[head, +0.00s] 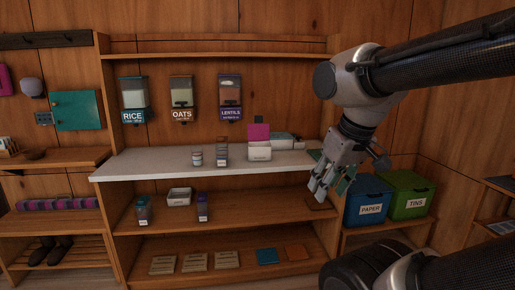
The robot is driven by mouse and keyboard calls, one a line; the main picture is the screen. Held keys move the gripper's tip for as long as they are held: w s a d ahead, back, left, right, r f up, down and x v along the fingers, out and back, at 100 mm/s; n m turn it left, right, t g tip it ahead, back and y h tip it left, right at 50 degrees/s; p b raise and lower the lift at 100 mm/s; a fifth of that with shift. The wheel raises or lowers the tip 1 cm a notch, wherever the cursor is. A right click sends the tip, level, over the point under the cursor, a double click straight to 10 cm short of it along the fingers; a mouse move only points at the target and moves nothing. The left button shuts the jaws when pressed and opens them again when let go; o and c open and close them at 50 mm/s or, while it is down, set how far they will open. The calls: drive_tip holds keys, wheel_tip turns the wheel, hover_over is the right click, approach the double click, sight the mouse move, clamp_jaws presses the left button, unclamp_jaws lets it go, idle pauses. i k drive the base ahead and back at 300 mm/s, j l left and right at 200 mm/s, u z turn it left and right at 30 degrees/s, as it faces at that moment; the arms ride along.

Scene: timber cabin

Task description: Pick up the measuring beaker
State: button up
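I cannot single out the measuring beaker with certainty at this size. A small pale container with a dark band (197,158) stands on the white counter (130,165), and a taller, narrow container (222,153) stands just right of it. A teal-topped clear container (143,211) stands on the shelf below. My gripper (319,191) hangs fingers-down in front of the counter's right end, well right of these containers. Its fingers overlap in this view, so their opening is unclear. Nothing held can be made out.
A white box with a magenta card (260,149) stands on the counter. RICE (133,98), OATS (181,98) and LENTILS (230,99) dispensers hang above. Blue PAPER (368,202) and green TINS (408,195) bins stand right of my gripper. The counter's left part is clear.

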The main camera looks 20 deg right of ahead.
sight(197, 153)
drive_tip(key=i+j+z, duration=0.4)
drive_tip(key=j, duration=0.3)
drive_tip(key=i+j+z, duration=0.5)
drive_tip(key=i+j, duration=0.15)
drive_tip(key=j, duration=0.2)
drive_tip(key=i+j+z, duration=0.15)
drive_tip(key=j, duration=0.2)
drive_tip(key=i, duration=0.2)
